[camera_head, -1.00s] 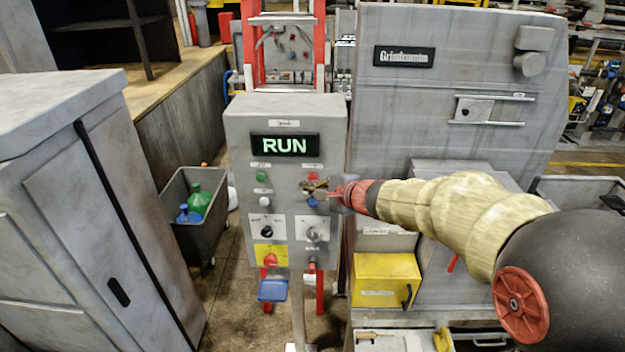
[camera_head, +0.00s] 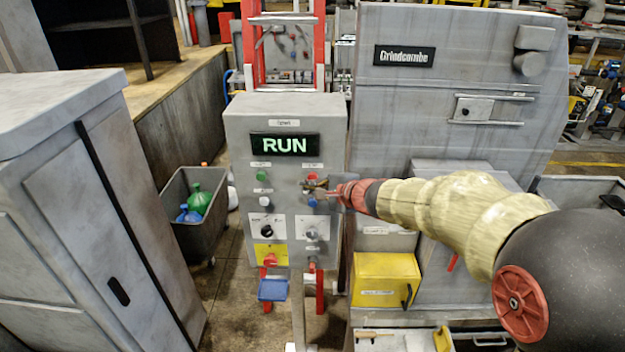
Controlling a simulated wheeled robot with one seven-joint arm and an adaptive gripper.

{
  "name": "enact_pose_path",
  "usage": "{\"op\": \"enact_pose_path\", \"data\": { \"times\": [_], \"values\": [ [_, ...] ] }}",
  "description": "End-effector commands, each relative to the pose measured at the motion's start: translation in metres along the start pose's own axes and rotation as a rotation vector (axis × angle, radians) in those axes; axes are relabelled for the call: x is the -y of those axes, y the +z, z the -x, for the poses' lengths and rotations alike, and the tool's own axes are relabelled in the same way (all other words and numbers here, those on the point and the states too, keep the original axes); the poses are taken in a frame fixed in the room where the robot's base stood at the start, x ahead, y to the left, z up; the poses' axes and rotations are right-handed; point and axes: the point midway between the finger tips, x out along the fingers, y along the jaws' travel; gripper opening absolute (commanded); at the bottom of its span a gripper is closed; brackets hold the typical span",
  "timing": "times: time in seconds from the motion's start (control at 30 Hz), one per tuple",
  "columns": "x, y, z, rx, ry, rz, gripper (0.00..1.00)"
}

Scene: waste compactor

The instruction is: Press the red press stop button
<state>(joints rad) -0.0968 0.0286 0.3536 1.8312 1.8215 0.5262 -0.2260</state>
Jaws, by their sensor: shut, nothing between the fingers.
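The grey control panel (camera_head: 287,225) stands upright at the centre, with its display (camera_head: 285,144) reading RUN. A red button (camera_head: 312,176) sits at the upper right of the panel, partly hidden by my gripper. My gripper (camera_head: 308,187) is shut and empty, its tip at the red button's lower edge. I cannot tell whether it touches the button. A green button (camera_head: 262,176) is to the left of it. A blue button (camera_head: 312,201) is just below my fingertips. A larger red mushroom knob (camera_head: 270,260) sits on a yellow plate at the lower left.
A black selector (camera_head: 266,231) and a silver switch (camera_head: 312,234) sit mid-panel. The grey machine (camera_head: 455,95) stands close on the right, with a yellow box (camera_head: 386,279) low on it. A grey cabinet (camera_head: 110,220) and a bin (camera_head: 205,230) with bottles stand on the left.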

Motion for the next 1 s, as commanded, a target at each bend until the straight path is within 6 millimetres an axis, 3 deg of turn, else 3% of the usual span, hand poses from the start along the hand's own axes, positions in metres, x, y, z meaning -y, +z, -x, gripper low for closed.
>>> {"op": "enact_pose_path", "data": {
  "times": [1.0],
  "values": [
    [0.0047, -0.0042, -0.0054, 0.000, 0.000, 0.000, 0.00]
  ]
}}
